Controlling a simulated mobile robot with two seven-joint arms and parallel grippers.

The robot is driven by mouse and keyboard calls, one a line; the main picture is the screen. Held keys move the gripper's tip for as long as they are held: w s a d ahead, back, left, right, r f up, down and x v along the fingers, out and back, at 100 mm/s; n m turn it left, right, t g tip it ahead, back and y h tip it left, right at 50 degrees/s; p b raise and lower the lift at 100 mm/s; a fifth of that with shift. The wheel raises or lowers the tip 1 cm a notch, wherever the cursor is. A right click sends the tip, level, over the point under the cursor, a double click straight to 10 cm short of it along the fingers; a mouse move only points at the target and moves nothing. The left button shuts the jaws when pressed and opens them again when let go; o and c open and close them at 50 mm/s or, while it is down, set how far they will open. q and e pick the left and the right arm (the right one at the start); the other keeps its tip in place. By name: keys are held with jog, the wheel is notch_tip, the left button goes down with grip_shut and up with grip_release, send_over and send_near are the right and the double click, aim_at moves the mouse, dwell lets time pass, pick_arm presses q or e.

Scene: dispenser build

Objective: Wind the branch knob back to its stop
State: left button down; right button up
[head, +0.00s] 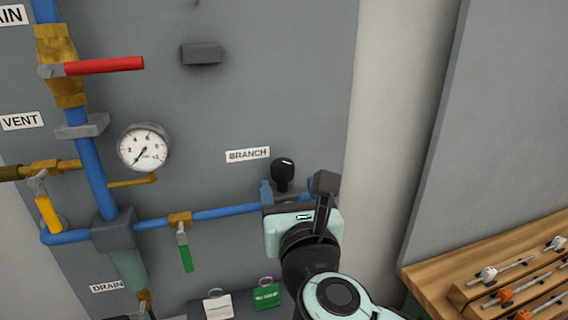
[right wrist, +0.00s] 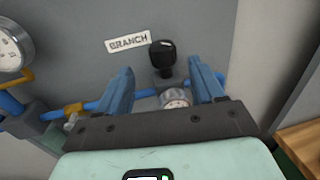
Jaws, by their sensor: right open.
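The black branch knob (head: 283,170) stands upright on the blue branch pipe, just below the BRANCH label (head: 248,154). The knob shows beyond and between the fingertips, and I see no contact. My left gripper is not in view.
A pressure gauge (head: 144,148), a red-handled valve (head: 104,66) and a green-handled valve (head: 185,250) sit on the grey panel to the left. Tags (head: 267,295) hang below. A wooden bench (head: 430,285) with several clamps stands at the lower right.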

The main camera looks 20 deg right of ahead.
aim_at(284, 169)
jog(key=w, duration=0.3)
jog(key=w+d+p, duration=0.1)
jog(key=w, duration=0.5)
jog(key=shift+w+d+p, duration=0.15)
jog(key=shift+w+p, duration=0.2)
jog(key=shift+w, duration=0.05)
jog(key=shift+c, duration=0.4)
jog(key=c, duration=0.9)
